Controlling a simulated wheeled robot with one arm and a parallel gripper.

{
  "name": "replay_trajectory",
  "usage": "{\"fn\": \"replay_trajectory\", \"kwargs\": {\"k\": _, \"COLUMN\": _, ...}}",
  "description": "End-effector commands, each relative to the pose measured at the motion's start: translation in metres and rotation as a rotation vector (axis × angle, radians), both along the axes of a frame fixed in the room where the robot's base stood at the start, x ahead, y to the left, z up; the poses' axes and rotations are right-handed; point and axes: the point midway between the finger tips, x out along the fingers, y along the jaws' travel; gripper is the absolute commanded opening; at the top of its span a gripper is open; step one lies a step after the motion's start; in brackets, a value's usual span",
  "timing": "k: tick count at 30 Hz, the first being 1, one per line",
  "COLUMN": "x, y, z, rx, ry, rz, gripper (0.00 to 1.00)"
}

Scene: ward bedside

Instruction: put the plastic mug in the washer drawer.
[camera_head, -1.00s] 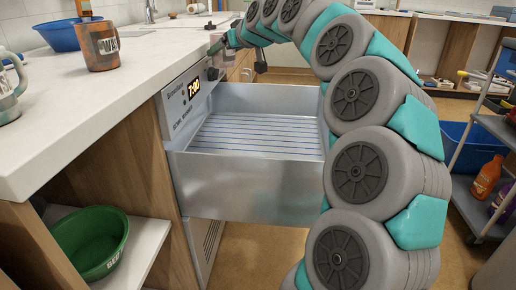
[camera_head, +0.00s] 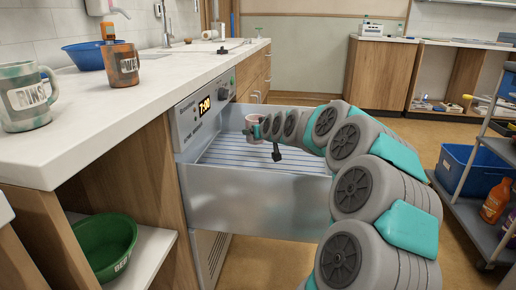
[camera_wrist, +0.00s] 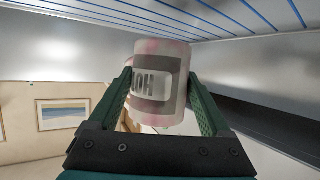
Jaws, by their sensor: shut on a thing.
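A pale mug with pink patches and a grey label band, which I take for the plastic mug (camera_head: 253,128), is in my gripper (camera_head: 263,129). In the wrist view the mug (camera_wrist: 160,70) sits between both green fingers (camera_wrist: 165,105), which are shut on it. The washer drawer (camera_head: 255,205) is pulled open, a silver tub with a blue-lined floor. The mug is over the back part of the drawer's opening in the head view. The wrist view shows the lined floor (camera_wrist: 215,18) beyond the mug, apparently with a gap.
A green-grey mug (camera_head: 27,100), a copper mug (camera_head: 122,66) and a blue bowl (camera_head: 84,54) stand on the white counter (camera_head: 95,125). A green bowl (camera_head: 103,245) is on the shelf below. A cart (camera_head: 468,205) with a blue bin (camera_head: 468,170) stands at right.

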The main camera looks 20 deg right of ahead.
Motion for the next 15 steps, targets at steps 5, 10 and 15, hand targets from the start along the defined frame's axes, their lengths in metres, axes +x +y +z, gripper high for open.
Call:
{"fn": "replay_trajectory", "kwargs": {"k": 5, "x": 0.000, "y": 0.000, "z": -0.018, "rx": 0.000, "ry": 0.000, "rz": -0.001, "gripper": 0.27}}
{"fn": "replay_trajectory", "kwargs": {"k": 10, "x": 0.000, "y": 0.000, "z": -0.041, "rx": 0.001, "ry": 0.003, "rz": 0.000, "gripper": 0.27}}
{"fn": "replay_trajectory", "kwargs": {"k": 15, "x": 0.000, "y": 0.000, "z": -0.052, "rx": 0.000, "ry": 0.000, "rz": 0.000, "gripper": 0.27}}
